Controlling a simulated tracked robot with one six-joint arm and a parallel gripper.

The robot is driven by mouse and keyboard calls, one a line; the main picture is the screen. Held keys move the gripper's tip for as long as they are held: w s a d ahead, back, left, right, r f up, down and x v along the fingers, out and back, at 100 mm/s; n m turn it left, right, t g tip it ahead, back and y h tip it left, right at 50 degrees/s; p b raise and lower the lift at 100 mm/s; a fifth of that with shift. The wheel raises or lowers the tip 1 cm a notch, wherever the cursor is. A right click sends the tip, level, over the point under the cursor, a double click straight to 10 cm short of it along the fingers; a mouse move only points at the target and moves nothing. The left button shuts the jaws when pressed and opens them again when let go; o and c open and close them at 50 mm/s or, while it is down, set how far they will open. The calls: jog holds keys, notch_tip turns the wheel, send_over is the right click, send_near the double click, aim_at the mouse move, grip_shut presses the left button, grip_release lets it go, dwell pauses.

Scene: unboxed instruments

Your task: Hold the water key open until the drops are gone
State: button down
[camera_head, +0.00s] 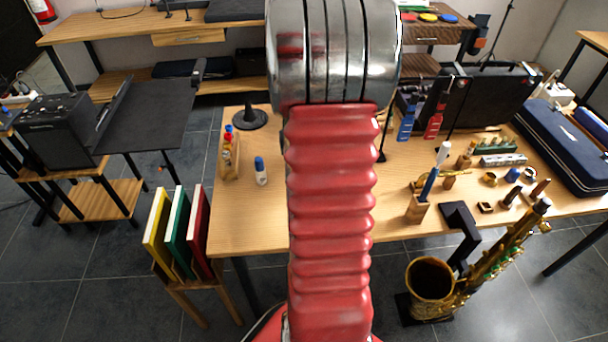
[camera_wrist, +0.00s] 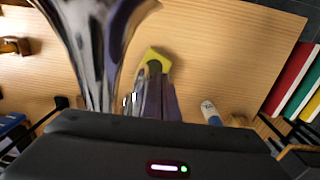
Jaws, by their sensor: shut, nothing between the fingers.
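No water key and no drops can be made out in either view. In the head view my raised red and chrome arm covers the middle of the table, and my gripper is hidden there. In the wrist view my gripper (camera_wrist: 154,70) shows as dark, narrow fingers closed together over the wooden table, with nothing held. A yellow patch (camera_wrist: 157,56) shows at the fingertips; I cannot tell what it is. A shiny silver flared shape (camera_wrist: 92,45) stands close beside the fingers on the left; I cannot tell what it belongs to.
A table (camera_head: 235,232) carries a white bottle with a blue cap (camera_head: 261,172) and small parts at right. A brass saxophone (camera_head: 432,278) stands at the front right. Coloured books (camera_head: 178,230) stand at the left. A navy case (camera_head: 560,148) lies at the far right.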

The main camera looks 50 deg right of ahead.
jog(key=shift+s+d+r, duration=0.2)
jog(key=shift+d, duration=0.05)
jog(key=shift+d+r, duration=0.1)
jog(key=shift+r, duration=0.1)
notch_tip(320, 180, up, 7)
jog(key=shift+w+a+r, duration=0.15)
jog(key=shift+a+r, duration=0.05)
jog(key=shift+a, duration=0.05)
dwell(0.6)
dwell(0.5)
jog(key=s+a+r+n+t, duration=0.1)
jog(key=a+r+n+t, duration=0.2)
jog(key=a, duration=1.5)
jog(key=s+a+r+n+t, duration=0.1)
jog(key=a+r+n+t, duration=0.2)
jog(key=a, duration=1.5)
notch_tip(320, 180, up, 5)
jog(key=n, duration=0.3)
jog(key=shift+a, duration=0.25)
